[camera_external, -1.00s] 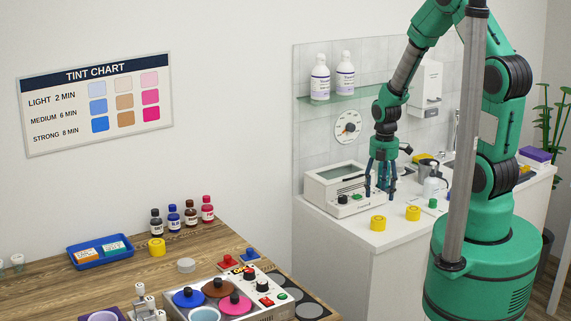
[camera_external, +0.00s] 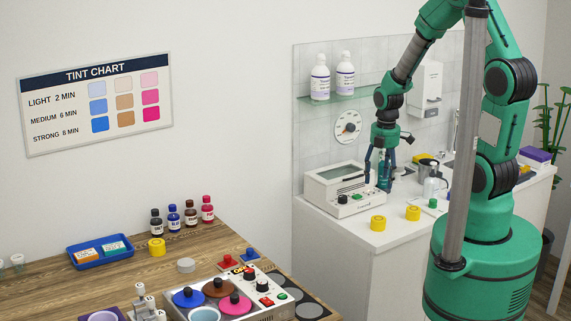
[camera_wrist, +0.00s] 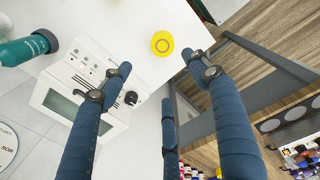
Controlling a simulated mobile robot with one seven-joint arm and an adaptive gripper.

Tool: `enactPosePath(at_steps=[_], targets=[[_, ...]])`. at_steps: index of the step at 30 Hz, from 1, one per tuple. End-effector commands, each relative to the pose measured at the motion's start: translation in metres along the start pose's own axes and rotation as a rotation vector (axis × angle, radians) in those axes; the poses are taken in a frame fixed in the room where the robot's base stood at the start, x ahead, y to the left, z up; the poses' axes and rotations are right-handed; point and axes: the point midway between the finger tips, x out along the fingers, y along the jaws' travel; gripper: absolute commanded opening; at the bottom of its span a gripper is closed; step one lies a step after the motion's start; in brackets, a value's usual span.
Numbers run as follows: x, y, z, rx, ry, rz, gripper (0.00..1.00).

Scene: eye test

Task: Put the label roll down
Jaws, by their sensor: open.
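My gripper (camera_external: 378,180) is above the white counter (camera_external: 350,222), just in front of the white box-shaped device. In the wrist view its blue fingers (camera_wrist: 158,80) are spread, with nothing between them. Two yellow round pieces stand on the counter near its front edge: one yellow roll (camera_external: 378,223) and another yellow roll (camera_external: 413,213) to its right. I cannot tell whether either is the label roll. In the wrist view one yellow roll (camera_wrist: 162,43) shows beyond the fingertips, apart from them.
The white device (camera_external: 342,188) with a window and knobs stands beside my gripper. A teal bottle (camera_wrist: 22,50) with a dark cap is close by in the wrist view. A white jug (camera_external: 434,187) is at the right. The wooden table (camera_external: 130,275) at left holds bottles and a blue tray (camera_external: 100,251).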

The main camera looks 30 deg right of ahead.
Motion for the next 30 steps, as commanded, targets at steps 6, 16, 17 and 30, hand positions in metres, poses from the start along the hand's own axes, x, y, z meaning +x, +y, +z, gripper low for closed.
enactPosePath(at_steps=[6,16,17,30], targets=[[-0.083,-0.003,-0.004,0.268,0.011,0.088,0.61],[-0.204,-0.042,-0.012,0.752,0.089,0.218,0.61],[-0.214,-0.048,-0.012,0.796,0.099,0.228,0.61],[-0.315,-0.135,-0.018,1.378,0.296,0.332,0.61]])
